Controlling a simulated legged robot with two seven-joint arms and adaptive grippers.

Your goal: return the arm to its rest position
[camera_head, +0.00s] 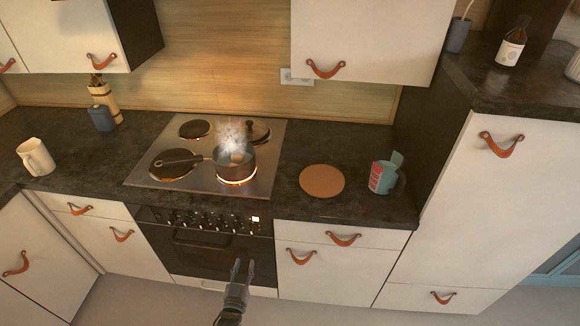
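My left gripper (241,272) shows at the bottom of the head view, in front of the dark oven door. Its two fingers point up and stand apart, with nothing between them. It touches nothing that I can see. Most of the arm behind it is cut off by the lower picture edge. My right gripper is not in the head view.
A steaming pot (235,165) stands on a glowing burner of the steel hob (207,192). A pitcher (36,157) stands far left. The floor (130,300) before the cabinets looks clear.

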